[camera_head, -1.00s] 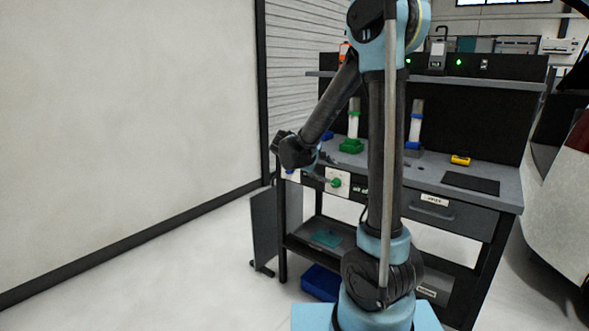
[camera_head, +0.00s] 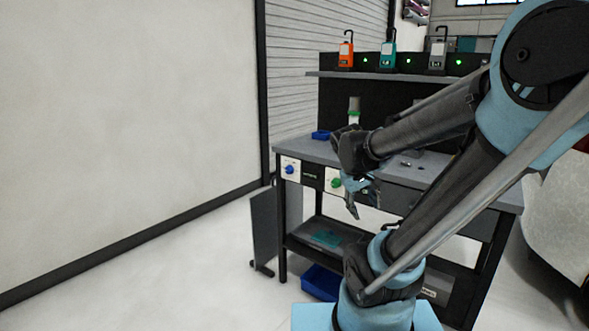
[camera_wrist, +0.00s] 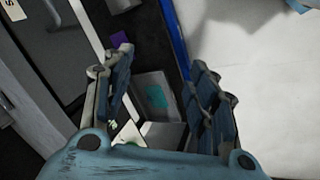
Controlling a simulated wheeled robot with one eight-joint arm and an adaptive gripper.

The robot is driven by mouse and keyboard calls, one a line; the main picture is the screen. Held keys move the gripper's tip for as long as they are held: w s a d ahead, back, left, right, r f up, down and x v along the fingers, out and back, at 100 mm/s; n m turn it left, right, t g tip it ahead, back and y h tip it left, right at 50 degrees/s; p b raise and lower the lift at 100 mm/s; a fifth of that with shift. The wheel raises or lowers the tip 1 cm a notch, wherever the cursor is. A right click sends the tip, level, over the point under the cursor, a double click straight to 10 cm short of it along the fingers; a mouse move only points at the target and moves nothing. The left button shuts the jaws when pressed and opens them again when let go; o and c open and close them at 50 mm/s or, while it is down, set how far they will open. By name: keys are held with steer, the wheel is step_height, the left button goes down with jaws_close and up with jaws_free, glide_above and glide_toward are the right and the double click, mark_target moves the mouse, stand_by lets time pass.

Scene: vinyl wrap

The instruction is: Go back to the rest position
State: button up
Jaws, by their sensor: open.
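My gripper (camera_head: 353,196) is in front of the workbench (camera_head: 303,150), near its front edge, with its fingers pointing down. In the wrist view my gripper (camera_wrist: 165,100) shows two finger pads well apart, with nothing held between them. Behind the gap a grey surface with a teal patch (camera_wrist: 156,97) shows. My arm crosses the right half of the head view and hides much of the bench top.
The bench front carries a blue knob (camera_head: 289,169) and a green knob (camera_head: 335,183). A blue tray (camera_head: 320,135) sits on top. Orange (camera_head: 346,54), teal (camera_head: 388,54) and grey devices stand on the shelf. A blue bin (camera_head: 320,282) is below. Floor at left is clear.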

steer(key=s+a+f+m+y, duration=0.1)
steer(key=s+f, duration=0.1)
steer(key=s, duration=0.4)
steer(key=s+a+f+m+y, duration=0.1)
steer(key=s+f+m+y, duration=0.1)
steer(key=s, duration=0.3)
steer(key=shift+s+a+f+g+y, duration=0.3)
steer(key=shift+s+a+f, duration=0.1)
steer(key=shift+f, duration=0.4)
steer(key=shift+w+f, duration=0.2)
steer(key=shift+w, duration=0.3)
